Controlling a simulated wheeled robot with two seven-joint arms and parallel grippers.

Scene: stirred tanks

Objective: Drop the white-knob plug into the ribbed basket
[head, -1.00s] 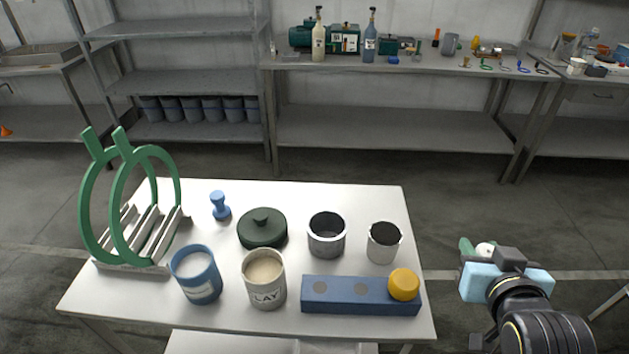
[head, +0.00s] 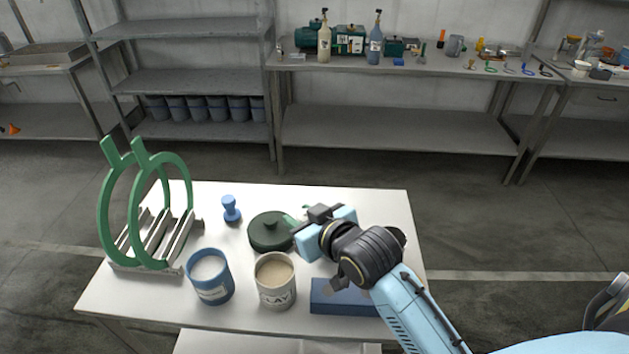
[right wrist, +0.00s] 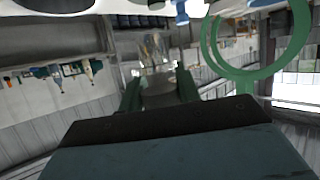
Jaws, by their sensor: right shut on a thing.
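My right gripper (head: 298,215) is above the table beside the dark green lid (head: 268,231). In the right wrist view its green fingers (right wrist: 159,88) are shut on a pale, blurred piece (right wrist: 160,97), which I take as the white-knob plug. No basket with clear ribs shows. Two round open containers stood right of the lid; the gripper and wrist now cover them, except a bit of the right one's dark rim (head: 399,235). My left gripper is not in view.
On the white table (head: 130,297) stand a rack with green rings (head: 106,213), a blue knobbed piece (head: 231,209), a blue cup (head: 211,285), a CLAY pot (head: 276,290) and a blue block (head: 335,297). My forearm hides the block's right part.

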